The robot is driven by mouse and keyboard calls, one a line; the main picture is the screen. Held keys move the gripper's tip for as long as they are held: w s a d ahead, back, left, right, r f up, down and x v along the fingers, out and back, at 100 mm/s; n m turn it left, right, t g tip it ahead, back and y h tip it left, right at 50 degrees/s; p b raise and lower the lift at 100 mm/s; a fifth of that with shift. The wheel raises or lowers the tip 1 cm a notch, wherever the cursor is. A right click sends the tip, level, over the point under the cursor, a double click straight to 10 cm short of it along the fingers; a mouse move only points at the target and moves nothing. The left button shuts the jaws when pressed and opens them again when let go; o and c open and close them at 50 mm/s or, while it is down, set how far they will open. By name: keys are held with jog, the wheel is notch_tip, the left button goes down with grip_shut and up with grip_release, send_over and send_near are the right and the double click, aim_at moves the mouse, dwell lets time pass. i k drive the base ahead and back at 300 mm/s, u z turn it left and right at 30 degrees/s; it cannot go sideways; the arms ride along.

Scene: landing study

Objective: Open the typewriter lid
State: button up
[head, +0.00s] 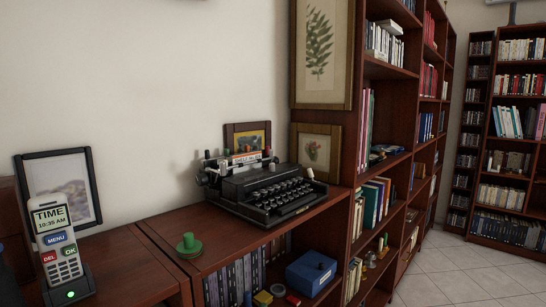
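A black typewriter (266,187) stands on top of a low dark-wood cabinet against the wall, to the right of the picture's middle-left. Its rows of keys are exposed and face the front right. A dark flat panel lies between the keys and the roller; I cannot tell whether it is the lid or how it is set. A label strip shows above it near the roller. My gripper is not in this view.
The cabinet top (225,235) holds a small green hat-like object (188,246), a phone in a stand (57,248) and a picture frame (62,190). A blue box (310,273) sits on the shelf below. Tall bookcases stand right; tiled floor (465,272) is clear.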

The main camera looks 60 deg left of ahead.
aim_at(241, 187)
jog(key=u, duration=0.65)
jog(key=i, duration=0.75)
jog(key=u, duration=0.85)
